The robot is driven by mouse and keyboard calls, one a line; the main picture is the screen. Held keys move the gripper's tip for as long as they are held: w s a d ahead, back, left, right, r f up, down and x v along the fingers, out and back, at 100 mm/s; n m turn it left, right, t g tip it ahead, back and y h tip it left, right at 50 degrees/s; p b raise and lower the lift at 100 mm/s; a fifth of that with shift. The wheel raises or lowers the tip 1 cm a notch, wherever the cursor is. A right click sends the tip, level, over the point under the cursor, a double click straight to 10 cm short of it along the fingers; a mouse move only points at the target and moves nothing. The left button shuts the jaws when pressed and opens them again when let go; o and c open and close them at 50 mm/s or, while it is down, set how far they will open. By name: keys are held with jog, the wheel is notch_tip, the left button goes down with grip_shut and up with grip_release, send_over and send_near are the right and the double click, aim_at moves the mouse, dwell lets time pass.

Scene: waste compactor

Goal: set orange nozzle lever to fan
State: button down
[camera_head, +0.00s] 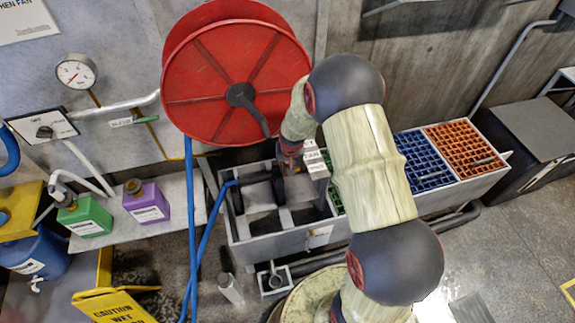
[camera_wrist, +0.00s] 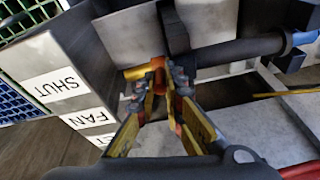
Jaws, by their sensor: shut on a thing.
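The orange nozzle lever (camera_wrist: 138,72) shows in the wrist view as a short orange bar at the nozzle. Its free end points left, toward the labelled plate. My gripper (camera_wrist: 162,84) has its yellow-and-grey fingers closed in around the lever's inner part. The fingertips hide some of it. The plate's labels read SHUT (camera_wrist: 54,85), FAN (camera_wrist: 88,119) and a partly cut-off one (camera_wrist: 104,140) below. The dark nozzle body (camera_wrist: 235,51) runs right to a blue hose end. In the head view my gripper (camera_head: 289,160) is small and the lever cannot be made out.
A red hose reel (camera_head: 210,75) hangs above the grey trough (camera_head: 285,245). Blue (camera_head: 425,160) and orange (camera_head: 465,148) grids lie to the right. A blue hose (camera_head: 190,230) hangs left. Green (camera_head: 85,217) and purple (camera_head: 147,203) containers stand on a shelf, near a yellow caution sign (camera_head: 115,305).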

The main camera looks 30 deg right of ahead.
jog(key=shift+w+d+r+g+p, duration=0.1)
jog(key=shift+w+g+p, duration=0.35)
jog(key=shift+g+p, duration=0.45)
jog(key=c, duration=1.9)
grip_release()
jog(key=r, duration=0.4)
jog(key=s+r, duration=0.1)
jog(key=r, duration=0.6)
jog(key=shift+s+r, duration=0.25)
jog(key=shift+r, duration=0.15)
